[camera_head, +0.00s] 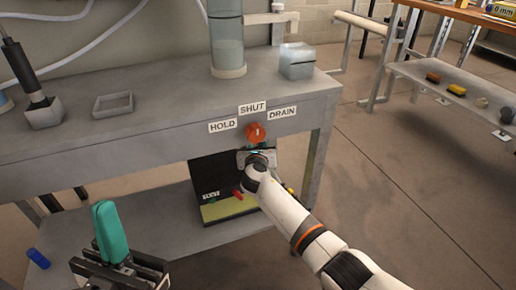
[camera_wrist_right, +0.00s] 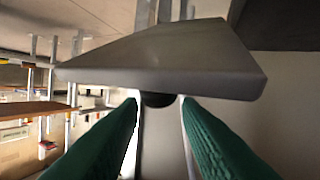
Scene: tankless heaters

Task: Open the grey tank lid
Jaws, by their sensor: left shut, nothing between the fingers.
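A small grey box with a pale top (camera_head: 297,58) stands at the right end of the bench; I take this top to be the tank lid, and it looks closed. My left gripper (camera_head: 112,235), with green fingers, is shut and empty low in front of the bench, away from the box. My right gripper is at the bench's front edge below the orange knob (camera_head: 256,132), its fingers hidden by the hand. In the right wrist view its green fingers (camera_wrist_right: 158,108) are apart. A grey slab (camera_wrist_right: 165,60) with a dark round part (camera_wrist_right: 158,99) lies beyond them; I cannot tell what it is.
The grey bench (camera_head: 160,125) has HOLD, SHUT and DRAIN labels around the knob. A small grey tray (camera_head: 113,104) and a dark-handled tool (camera_head: 22,70) are at left. A wooden-topped table (camera_head: 470,14) stands at right, with clear floor between.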

